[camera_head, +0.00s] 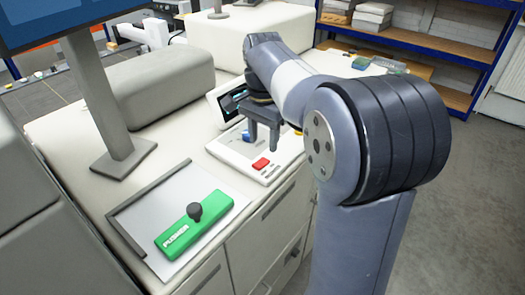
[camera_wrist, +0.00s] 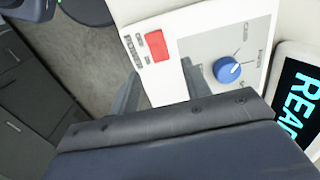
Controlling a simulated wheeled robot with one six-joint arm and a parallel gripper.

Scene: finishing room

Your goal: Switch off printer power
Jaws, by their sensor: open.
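The printer's pale control panel (camera_head: 240,152) lies on the machine's front ledge, under my gripper. It carries a red rectangular switch (camera_head: 261,163) and a blue round knob (camera_head: 246,136). In the wrist view the red switch (camera_wrist: 156,46) is at upper middle and the blue knob (camera_wrist: 227,70) with a white pointer is to its right. A dark display (camera_wrist: 298,95) shows cyan letters, cut off, reading "REA". My gripper (camera_head: 262,147) points down with fingers apart and empty, above the panel between the knob and switch. Contact with the panel cannot be told.
A green block (camera_head: 195,225) with a black knob lies on a framed plate at front left. A monitor stand (camera_head: 125,155) rises behind it. Blue-framed shelves (camera_head: 400,42) stand at the back right. Open grey floor (camera_head: 470,190) is on the right.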

